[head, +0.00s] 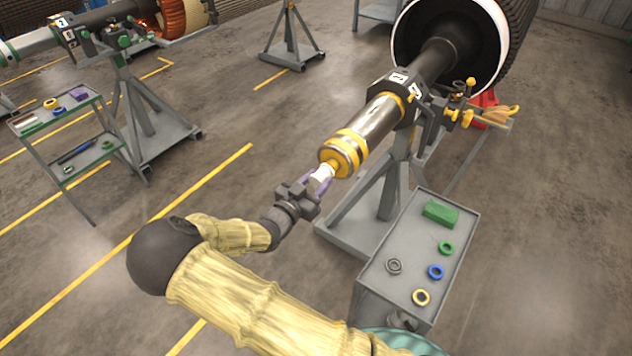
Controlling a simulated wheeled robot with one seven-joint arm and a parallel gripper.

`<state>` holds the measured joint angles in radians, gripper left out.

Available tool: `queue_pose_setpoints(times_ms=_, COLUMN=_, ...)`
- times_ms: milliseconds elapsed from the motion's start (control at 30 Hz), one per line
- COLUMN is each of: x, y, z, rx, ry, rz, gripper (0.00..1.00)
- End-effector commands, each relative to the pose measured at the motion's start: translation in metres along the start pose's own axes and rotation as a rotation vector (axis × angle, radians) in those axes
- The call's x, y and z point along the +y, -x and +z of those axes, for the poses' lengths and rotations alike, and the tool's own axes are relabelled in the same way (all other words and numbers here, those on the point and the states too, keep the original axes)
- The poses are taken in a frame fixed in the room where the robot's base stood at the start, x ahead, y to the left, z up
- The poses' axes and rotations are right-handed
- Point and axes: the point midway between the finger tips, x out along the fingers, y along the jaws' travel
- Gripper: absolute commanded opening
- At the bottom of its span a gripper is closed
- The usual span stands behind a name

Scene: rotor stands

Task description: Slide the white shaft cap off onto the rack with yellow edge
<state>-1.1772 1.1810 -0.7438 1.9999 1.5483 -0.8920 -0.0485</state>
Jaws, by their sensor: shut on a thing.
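The white shaft cap (322,173) is at the near end of the steel shaft (378,118), just beyond its yellow end collar (343,153). My gripper (318,182) is shut on the cap, with its fingers on either side of it, roughly in line with the shaft. The fingers hide part of the cap. I cannot tell whether the cap still touches the shaft end. I cannot make out a rack with a yellow edge; the near grey cart (448,282) shows no clear yellow rim.
A grey stand (385,200) supports the shaft. Another cart (55,118) stands at left. Open floor with yellow lines lies between.

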Motion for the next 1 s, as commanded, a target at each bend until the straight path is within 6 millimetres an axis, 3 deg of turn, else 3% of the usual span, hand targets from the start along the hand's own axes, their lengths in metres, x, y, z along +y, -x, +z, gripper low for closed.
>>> queue_pose_setpoints(times_ms=233, x=0.000, y=0.004, z=0.000, rx=-0.001, ry=0.000, rz=0.000, gripper=0.21)
queue_pose_setpoints(times_ms=1000, x=0.000, y=0.048, z=0.000, rx=-0.001, ry=0.000, rz=-0.001, gripper=0.21)
